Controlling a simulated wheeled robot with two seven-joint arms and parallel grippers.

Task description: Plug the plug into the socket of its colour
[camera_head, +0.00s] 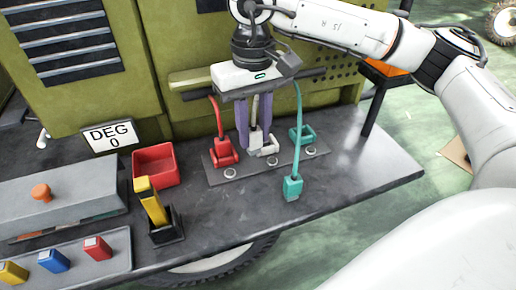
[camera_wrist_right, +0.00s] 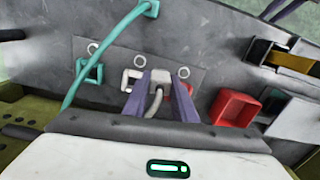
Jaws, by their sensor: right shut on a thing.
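My right gripper (camera_head: 253,135) has purple fingers and is shut on the white plug (camera_head: 256,138), whose cable runs up between them. The plug points down, close beside the white socket (camera_head: 270,147). In the wrist view the plug (camera_wrist_right: 160,78) appears between the fingers, with the white socket (camera_wrist_right: 132,80) to its left. I cannot tell whether they touch. The red plug (camera_head: 222,148) stands at the red socket, partly hidden in the wrist view. The teal plug (camera_head: 292,188) is on the table in front of the panel, away from the teal socket (camera_head: 303,135). My left gripper is not in view.
A grey panel (camera_head: 225,174) carries the sockets. A red bin (camera_head: 155,165), a yellow-handled tool in a black holder (camera_head: 165,237), and a tray of coloured blocks (camera_head: 119,258) lie left. A DEG 0 sign (camera_head: 107,136) stands behind. The table's right end is clear.

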